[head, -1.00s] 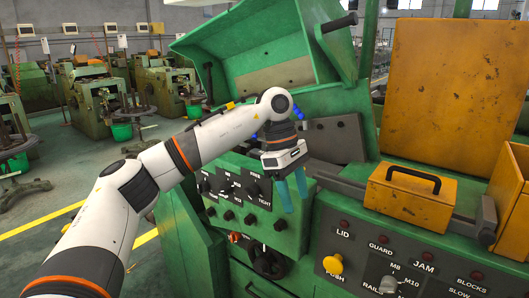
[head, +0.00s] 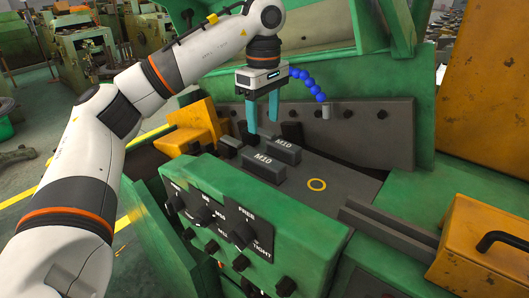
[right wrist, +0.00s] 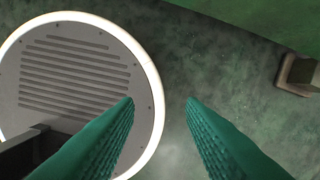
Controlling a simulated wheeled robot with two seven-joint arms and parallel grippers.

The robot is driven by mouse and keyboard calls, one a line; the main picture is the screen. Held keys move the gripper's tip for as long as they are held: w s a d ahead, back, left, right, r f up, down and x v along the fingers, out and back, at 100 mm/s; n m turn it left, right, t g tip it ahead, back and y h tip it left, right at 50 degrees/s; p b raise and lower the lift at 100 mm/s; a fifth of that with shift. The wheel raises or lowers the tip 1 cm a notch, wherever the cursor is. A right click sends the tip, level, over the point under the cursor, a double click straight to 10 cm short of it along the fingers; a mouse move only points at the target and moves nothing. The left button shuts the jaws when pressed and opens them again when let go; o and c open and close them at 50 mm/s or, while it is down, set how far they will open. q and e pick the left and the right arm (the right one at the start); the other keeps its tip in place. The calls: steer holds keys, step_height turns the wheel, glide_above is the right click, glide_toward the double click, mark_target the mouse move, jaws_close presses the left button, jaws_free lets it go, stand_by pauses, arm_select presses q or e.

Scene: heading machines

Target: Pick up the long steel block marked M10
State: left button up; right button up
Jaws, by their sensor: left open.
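Two dark steel blocks marked M10 lie side by side on the machine's grey bed in the head view. The front one (head: 262,166) and the rear one (head: 285,150) are partly overlapped in this view, and I cannot tell for sure which is longer. My left gripper (head: 263,126) points down with its teal fingers apart and empty, above and just behind the blocks. It does not appear to touch them. My right gripper (right wrist: 160,101) shows only in the right wrist view, its fingers apart with nothing between them.
Smaller dark blocks (head: 229,146) sit left of the M10 blocks. A green control panel (head: 240,215) stands in front, a blue jointed hose (head: 308,82) behind. A round slotted plate (right wrist: 75,70) shows under the right wrist.

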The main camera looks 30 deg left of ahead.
arm_select(q)
glide_above(263, 158)
steer(key=f, duration=0.4)
steer(key=shift+s+d+b, duration=0.25)
steer(key=shift+s+b, duration=0.1)
steer(key=shift+s, duration=0.05)
steer(key=shift+w+a+f, duration=0.15)
steer(key=shift+f, duration=0.35)
steer(key=shift+w+a+f, duration=0.15)
steer(key=shift+f, duration=0.3)
steer(key=shift+w+f+p, duration=0.1)
steer(key=shift+f+p, duration=0.25)
steer(key=shift+f, duration=0.2)
step_height(263, 158, down, 3)
steer(key=shift+d+f+p, duration=0.1)
steer(key=shift+f+p, duration=0.1)
steer(key=shift+p, duration=0.55)
steer(key=shift+f, duration=0.45)
steer(key=c, duration=0.7)
jaws_close()
arm_select(e)
steer(key=s, duration=0.1)
steer(key=s+d, duration=0.1)
steer(key=s+r, duration=0.1)
steer(key=shift+s+d, duration=0.15)
steer(key=shift+s, duration=0.05)
